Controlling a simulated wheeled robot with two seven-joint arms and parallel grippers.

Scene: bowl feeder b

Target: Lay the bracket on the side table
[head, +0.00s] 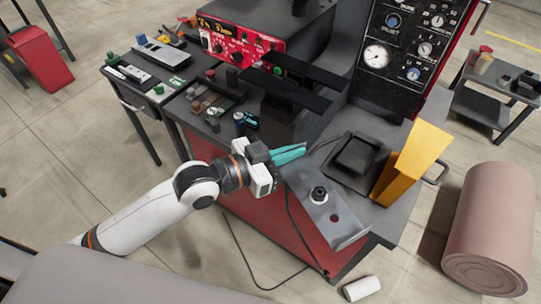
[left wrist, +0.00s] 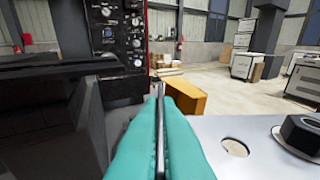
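The bracket (head: 305,188) is a grey metal plate with a dark nut-like piece and a hole, through which red shows. It hangs at a slant over the front edge of the dark workbench. It also shows at the lower right in the left wrist view (left wrist: 215,130). My left gripper (head: 290,154) has teal fingers, closed on a thin upright edge (left wrist: 160,100) that appears to be part of the bracket. Where edge and plate join is hidden by the fingers. A small dark side table (head: 485,105) stands at the far right. My right gripper is out of view.
A yellow angled block (head: 412,160) and a black tray (head: 357,155) sit on the bench right of the bracket. A pink roll (head: 490,225) stands on the floor. Several small items crowd the left table. The small right table holds several items at its back; its front is clearer.

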